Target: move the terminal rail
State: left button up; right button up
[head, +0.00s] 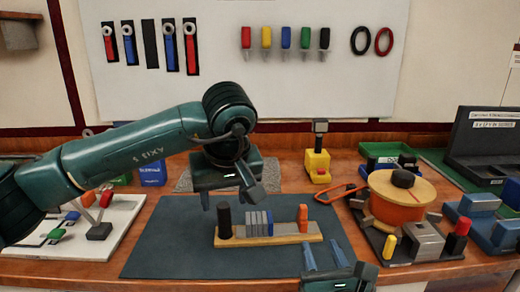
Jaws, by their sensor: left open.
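The terminal rail (285,239) is a tan strip lying on the dark mat. It carries a black upright peg (224,221) at its left end, several grey-blue terminal blocks (258,222) in the middle, and an orange piece (303,218) near its right end. My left gripper (229,202) is open and empty, pointing down above the left part of the rail, apart from it as far as I can see. My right gripper (322,247) is at the bottom edge, its two blue-grey fingers apart, in front of the rail's right end. Nothing shows between them.
The dark mat (165,250) is clear left of the rail. A white board with coloured parts (70,232) lies at the left. An orange spool with a wooden top (398,208) stands at the right, by grey blocks. A yellow tool (317,165) stands behind the mat.

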aim_at(259, 230)
jog(key=k, duration=0.9)
